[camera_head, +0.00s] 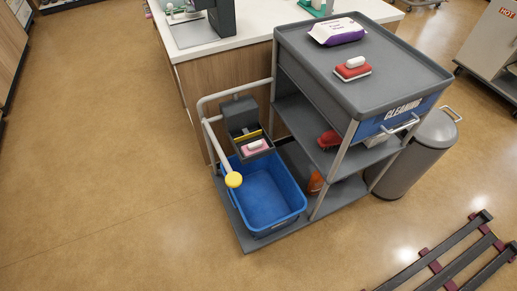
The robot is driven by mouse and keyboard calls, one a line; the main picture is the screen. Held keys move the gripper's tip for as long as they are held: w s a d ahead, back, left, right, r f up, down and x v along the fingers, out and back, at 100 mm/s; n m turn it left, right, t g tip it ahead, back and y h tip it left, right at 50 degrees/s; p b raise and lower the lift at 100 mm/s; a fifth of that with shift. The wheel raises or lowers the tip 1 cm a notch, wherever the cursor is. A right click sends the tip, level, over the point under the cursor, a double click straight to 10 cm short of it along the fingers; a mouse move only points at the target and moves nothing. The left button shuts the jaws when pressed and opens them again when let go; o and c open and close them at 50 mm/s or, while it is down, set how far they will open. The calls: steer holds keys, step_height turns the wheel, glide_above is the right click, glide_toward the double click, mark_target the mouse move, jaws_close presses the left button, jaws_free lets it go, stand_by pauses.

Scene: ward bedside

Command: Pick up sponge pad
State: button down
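Several items could be the sponge pad. A red pad with a white top (352,69) lies on the top tray of the grey cleaning cart (390,85). A pink and white pad (256,146) sits in the small dark caddy (241,115) at the cart's left end, next to a yellow item. A red object (329,139) lies on the middle shelf, partly shaded; I cannot tell whether it is a pad or a brush. My gripper is not in view.
A purple and white wipes pack (337,31) lies on the cart top. A blue bucket (265,195) and a yellow-ended pole (234,180) are below the caddy. A grey bin (413,155) stands right of the cart. Dark slatted bars (445,262) are lower right. The floor at left is clear.

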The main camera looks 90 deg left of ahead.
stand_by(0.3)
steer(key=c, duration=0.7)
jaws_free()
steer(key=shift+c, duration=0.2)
